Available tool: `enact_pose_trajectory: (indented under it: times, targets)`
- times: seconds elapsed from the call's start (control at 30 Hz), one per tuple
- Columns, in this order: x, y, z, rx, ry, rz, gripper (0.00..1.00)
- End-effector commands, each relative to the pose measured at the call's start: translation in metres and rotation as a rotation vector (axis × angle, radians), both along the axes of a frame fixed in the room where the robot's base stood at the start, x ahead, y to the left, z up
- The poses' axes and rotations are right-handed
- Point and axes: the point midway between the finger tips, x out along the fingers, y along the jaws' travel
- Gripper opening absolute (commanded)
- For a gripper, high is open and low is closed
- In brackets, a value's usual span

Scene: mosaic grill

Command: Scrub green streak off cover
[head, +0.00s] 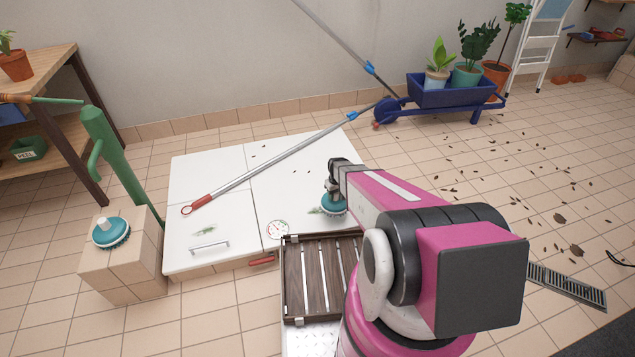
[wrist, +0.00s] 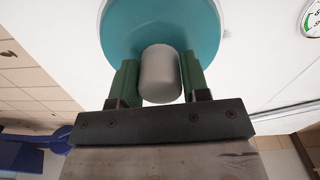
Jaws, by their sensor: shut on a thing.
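The white cover (head: 215,178) lies low on the tiled floor, split by seams into panels. One green streak (head: 205,230) is on its front left panel, above a bar handle. Another green smear (head: 315,211) shows on the right panel, just left of the held brush. My gripper (wrist: 160,72) is shut on the grey knob (wrist: 160,76) of a round teal scrub brush (wrist: 160,25). In the head view this brush (head: 334,207) is at the right panel, bristles down; I cannot tell whether they touch. The arm hides part of the cover.
A long pole (head: 285,157) lies across the cover. A dial (head: 277,229) and a slatted wooden tray (head: 318,275) are near its front edge. A blue wheelbarrow (head: 450,92) stands behind.

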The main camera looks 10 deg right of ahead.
Motion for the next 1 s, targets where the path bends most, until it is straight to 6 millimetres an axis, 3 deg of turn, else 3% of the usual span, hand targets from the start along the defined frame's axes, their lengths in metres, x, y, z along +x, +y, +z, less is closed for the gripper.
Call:
enact_pose_trajectory:
  times: [0.3, 0.77, 0.87, 1.0]
  targets:
    - [-0.008, 0.003, 0.027, 0.000, -0.001, -0.001, 0.23]
    - [-0.007, 0.003, 0.035, 0.000, -0.001, -0.004, 0.23]
    - [-0.003, 0.002, 0.055, 0.000, -0.003, -0.014, 0.23]
    - [0.004, 0.002, 0.103, 0.000, -0.005, -0.042, 0.23]
